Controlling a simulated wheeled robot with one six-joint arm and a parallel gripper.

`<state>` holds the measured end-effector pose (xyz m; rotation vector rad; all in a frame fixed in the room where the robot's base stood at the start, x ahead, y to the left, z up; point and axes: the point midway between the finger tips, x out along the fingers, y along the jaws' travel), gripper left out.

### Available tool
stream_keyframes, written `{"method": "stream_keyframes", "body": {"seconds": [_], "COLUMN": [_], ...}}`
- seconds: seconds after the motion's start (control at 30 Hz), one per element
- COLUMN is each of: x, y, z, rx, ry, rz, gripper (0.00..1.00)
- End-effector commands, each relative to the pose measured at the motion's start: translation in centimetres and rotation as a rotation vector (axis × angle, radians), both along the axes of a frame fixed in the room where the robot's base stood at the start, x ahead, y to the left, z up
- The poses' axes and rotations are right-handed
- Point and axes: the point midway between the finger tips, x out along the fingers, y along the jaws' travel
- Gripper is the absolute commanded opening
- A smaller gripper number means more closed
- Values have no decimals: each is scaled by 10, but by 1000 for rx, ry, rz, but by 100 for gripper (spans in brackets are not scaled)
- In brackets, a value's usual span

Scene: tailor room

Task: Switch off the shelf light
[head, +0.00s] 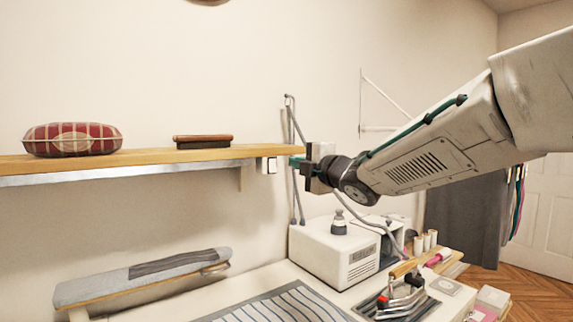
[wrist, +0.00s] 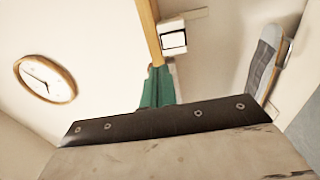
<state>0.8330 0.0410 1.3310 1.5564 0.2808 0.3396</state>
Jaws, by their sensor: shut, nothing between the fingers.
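The wooden shelf (head: 150,158) runs along the wall at the left, with a pale strip (head: 120,172) under its front edge. I cannot tell for sure whether the strip is lit. A small white switch with a dark edge (head: 271,165) is at the shelf's right end. It also shows in the wrist view (wrist: 173,40), beyond the fingers. My gripper (head: 297,160) is just right of the switch at about its height, with teal fingers shut and empty. The fingertips (wrist: 156,72) appear close to the switch but apart from it.
A plaid cushion (head: 72,139) and a wooden-backed brush (head: 203,141) lie on the shelf. Below are a padded sleeve board (head: 145,275), a white steam unit (head: 335,250) with a hose, and an iron (head: 402,295). A clock (wrist: 45,79) hangs on the wall.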

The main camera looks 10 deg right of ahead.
Motion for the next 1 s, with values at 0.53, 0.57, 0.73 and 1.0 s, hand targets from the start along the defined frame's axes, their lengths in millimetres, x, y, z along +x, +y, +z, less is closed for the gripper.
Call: {"method": "stream_keyframes", "body": {"seconds": [0.53,0.57,0.73,1.0], "x": [-44,-44,-44,-37], "y": [-21,-20,-20,-40], "z": [6,6,6,-14], "rx": [0,0,0,83], "ry": [0,0,0,121], "rz": [-3,-3,-2,-109], "gripper": [0,0,0,0]}}
